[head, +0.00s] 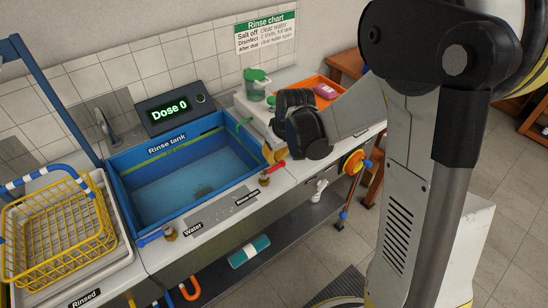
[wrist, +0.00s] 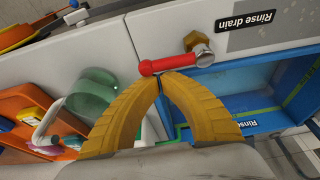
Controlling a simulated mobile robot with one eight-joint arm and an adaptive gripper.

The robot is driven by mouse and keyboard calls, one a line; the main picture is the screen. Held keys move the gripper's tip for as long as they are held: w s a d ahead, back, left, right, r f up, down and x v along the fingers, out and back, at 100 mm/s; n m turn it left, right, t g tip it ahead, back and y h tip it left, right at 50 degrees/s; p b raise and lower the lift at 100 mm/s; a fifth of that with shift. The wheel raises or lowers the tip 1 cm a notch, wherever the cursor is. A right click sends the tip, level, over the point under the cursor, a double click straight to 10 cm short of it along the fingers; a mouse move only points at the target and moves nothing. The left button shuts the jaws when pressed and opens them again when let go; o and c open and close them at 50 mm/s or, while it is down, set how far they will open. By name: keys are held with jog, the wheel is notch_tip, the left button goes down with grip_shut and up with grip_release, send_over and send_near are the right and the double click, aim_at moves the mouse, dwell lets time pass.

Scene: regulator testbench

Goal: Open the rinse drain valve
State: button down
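The rinse drain valve has a red lever handle (head: 277,166) on a brass body (head: 264,180), at the front right corner of the blue rinse tank (head: 122,205). In the wrist view the red handle (wrist: 164,65) lies crosswise just beyond my fingertips, with the brass nut (wrist: 194,41) to its right. The label "Rinse drain" (wrist: 262,30) is beside it. My gripper (wrist: 159,80) has its two yellow fingertips together, with nothing seen between them. The tips are at or very near the handle; I cannot tell whether they touch. In the head view my gripper (head: 272,153) is partly hidden by its own wrist.
A blue-handled water valve (head: 150,240) is at the tank's front left. A yellow basket (head: 62,225) stands on the left drainer. A green-lidded jar (head: 257,85) and an orange tray (head: 312,84) stand behind my gripper. A dose display (head: 170,110) is behind the tank.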

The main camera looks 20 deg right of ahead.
jog(key=shift+s+d+m, duration=0.15)
jog(key=shift+s+m, duration=0.1)
jog(key=shift+m, duration=0.35)
jog(key=shift+s+d+m+h, duration=0.3)
jog(key=shift+s+m+h, duration=0.25)
jog(key=shift+m, duration=0.55)
jog(key=s+m, duration=0.1)
jog(key=s+m+h, duration=0.1)
jog(key=m, duration=0.1)
jog(key=shift+d+m, duration=0.3)
jog(key=s+m+h, duration=0.1)
jog(key=m, duration=0.1)
jog(key=shift+s+m, duration=0.2)
jog(key=shift+m, duration=0.2)
jog(key=s+m, duration=0.1)
jog(key=m+g, duration=0.1)
jog(key=m, duration=0.1)
jog(key=shift+s+a+h, duration=0.3)
jog(key=shift+s+h, duration=0.05)
jog(key=shift+s, duration=0.05)
jog(key=shift+s+a+m, duration=0.2)
jog(key=shift+s+m, duration=0.2)
jog(key=shift+m, duration=0.6)
jog(key=shift+s+a, duration=0.1)
jog(key=shift+s, duration=0.1)
jog(key=shift+s+a, duration=0.1)
jog(key=shift+b, duration=0.3)
